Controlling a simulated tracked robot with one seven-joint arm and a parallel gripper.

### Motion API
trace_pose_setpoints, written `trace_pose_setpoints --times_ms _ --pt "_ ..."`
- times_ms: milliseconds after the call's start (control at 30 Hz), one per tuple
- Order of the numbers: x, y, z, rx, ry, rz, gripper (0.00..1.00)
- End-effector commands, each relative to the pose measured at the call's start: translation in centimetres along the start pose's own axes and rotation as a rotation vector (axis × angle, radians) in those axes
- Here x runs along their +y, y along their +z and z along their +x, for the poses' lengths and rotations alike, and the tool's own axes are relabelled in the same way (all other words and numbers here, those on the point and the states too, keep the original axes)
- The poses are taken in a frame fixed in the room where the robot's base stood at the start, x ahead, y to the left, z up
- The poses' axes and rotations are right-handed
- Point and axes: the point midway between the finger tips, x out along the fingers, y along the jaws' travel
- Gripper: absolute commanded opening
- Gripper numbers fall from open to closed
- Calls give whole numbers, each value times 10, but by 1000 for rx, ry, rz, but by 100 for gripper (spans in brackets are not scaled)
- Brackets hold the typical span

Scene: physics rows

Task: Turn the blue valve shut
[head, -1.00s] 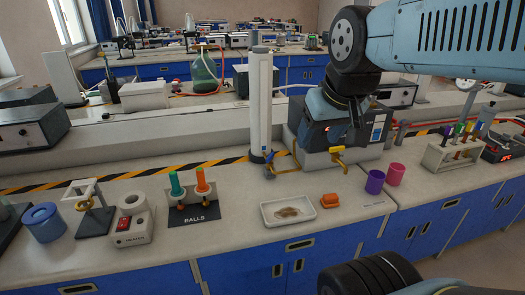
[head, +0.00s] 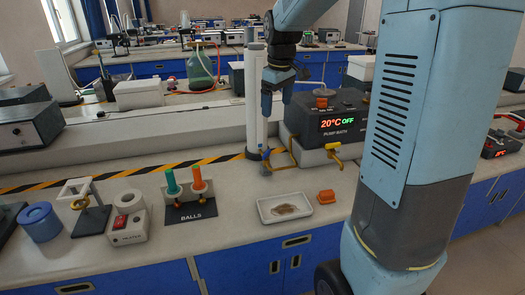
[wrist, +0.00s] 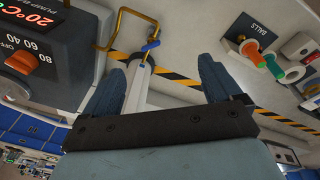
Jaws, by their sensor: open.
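The blue valve (head: 266,154) sits low at the foot of the white upright column (head: 253,95), beside a bent yellow pipe (head: 292,150). In the wrist view the blue valve handle (wrist: 150,46) shows beyond and between my fingers, next to the yellow pipe. My gripper (head: 277,101) is open and points down, above the valve and in front of the column. In the wrist view my gripper (wrist: 162,66) has its two blue fingers spread apart, with nothing held. The fingers are apart from the valve.
A balls stand (head: 190,212) and a heater (head: 128,222) are at left. The bench between is clear.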

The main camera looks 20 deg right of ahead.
Motion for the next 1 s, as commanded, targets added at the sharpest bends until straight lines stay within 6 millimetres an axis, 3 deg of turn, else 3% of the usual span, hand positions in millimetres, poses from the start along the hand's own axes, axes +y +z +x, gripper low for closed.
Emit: trace_pose_setpoints --times_ms 200,400,767,1000 --pt "29 -43 52 -61 -52 -130 92" --pt "46 -68 91 -93 -89 -218 92" --pt "52 -77 120 -108 -109 -262 92" --pt "48 -72 158 -109 -110 -262 92"
